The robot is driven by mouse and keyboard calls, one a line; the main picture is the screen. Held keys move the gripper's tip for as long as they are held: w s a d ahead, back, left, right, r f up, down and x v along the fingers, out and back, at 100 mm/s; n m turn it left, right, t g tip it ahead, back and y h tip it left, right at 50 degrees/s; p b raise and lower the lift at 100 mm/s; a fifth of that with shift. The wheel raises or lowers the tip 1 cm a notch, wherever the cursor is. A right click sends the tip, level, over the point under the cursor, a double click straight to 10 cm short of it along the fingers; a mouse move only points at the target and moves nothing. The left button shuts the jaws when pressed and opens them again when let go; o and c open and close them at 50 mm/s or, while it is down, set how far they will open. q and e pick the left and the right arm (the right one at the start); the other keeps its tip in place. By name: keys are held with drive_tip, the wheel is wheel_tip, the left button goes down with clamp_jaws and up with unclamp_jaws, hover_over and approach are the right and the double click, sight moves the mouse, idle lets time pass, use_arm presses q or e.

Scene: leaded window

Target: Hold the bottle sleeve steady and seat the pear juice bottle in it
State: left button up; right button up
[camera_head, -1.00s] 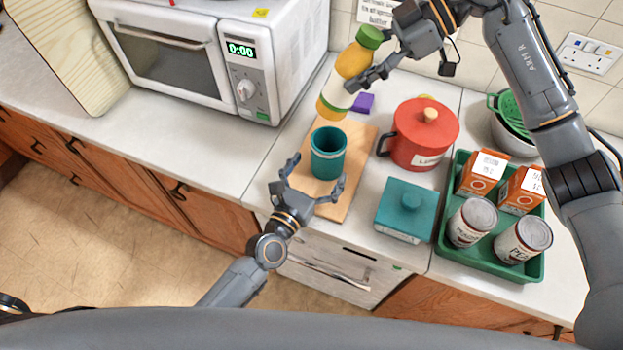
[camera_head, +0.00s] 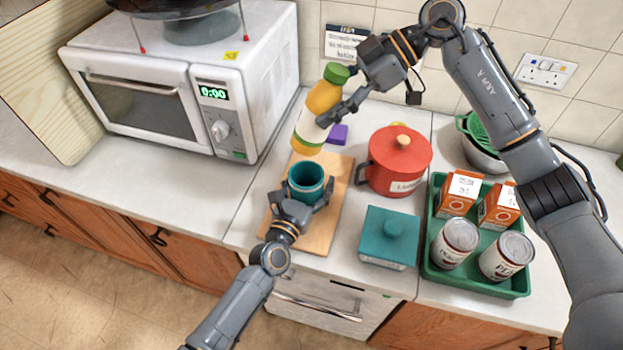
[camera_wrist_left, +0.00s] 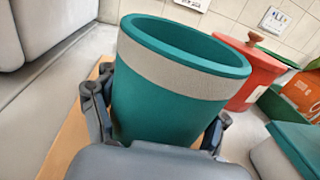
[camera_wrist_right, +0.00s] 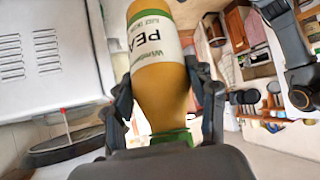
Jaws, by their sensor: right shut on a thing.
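The teal bottle sleeve (camera_head: 306,184) stands upright on a wooden board, its open mouth up and empty. It fills the left wrist view (camera_wrist_left: 165,105), with a grey band below its rim. My left gripper (camera_head: 305,205) is open, with a finger on either side of the sleeve; the fingertips are partly hidden. The pear juice bottle (camera_head: 308,128), yellow with a white label and green cap, is tilted above and behind the sleeve, base down. My right gripper (camera_head: 326,113) is shut on the bottle, which also shows in the right wrist view (camera_wrist_right: 160,85).
The wooden board (camera_head: 334,195) lies on the counter. A purple block (camera_head: 338,135) is behind it. A red pot (camera_head: 395,165), a teal lidded box (camera_head: 388,240) and a green tray (camera_head: 478,282) with cartons and cans stand to the right. A microwave (camera_head: 185,90) stands at left.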

sight(309, 148)
use_arm(q)
drive_tip(key=c, duration=0.5)
use_arm(e)
drive_tip(key=shift+r, duration=0.1)
use_arm(q)
drive_tip(key=shift+c, duration=0.4)
use_arm(e)
drive_tip(key=shift+a+f, duration=0.15)
drive_tip(key=shift+f, duration=0.05)
use_arm(q)
drive_tip(key=shift+a, duration=0.1)
drive_tip(key=shift+c, duration=0.2)
use_arm(e)
drive_tip(key=a+f+h, duration=0.1)
drive_tip(key=a+f+m+t+h, duration=0.1)
drive_tip(key=f, duration=0.1)
drive_tip(key=a+f+h, duration=0.1)
drive_tip(key=f, duration=0.1)
drive_tip(key=shift+s+m+h, duration=0.3)
wheel_tip(309, 148, down, 6)
drive_tip(key=shift+r, duration=0.25)
drive_tip(key=shift+t, duration=0.3)
drive_tip(key=shift+f, duration=2.15)
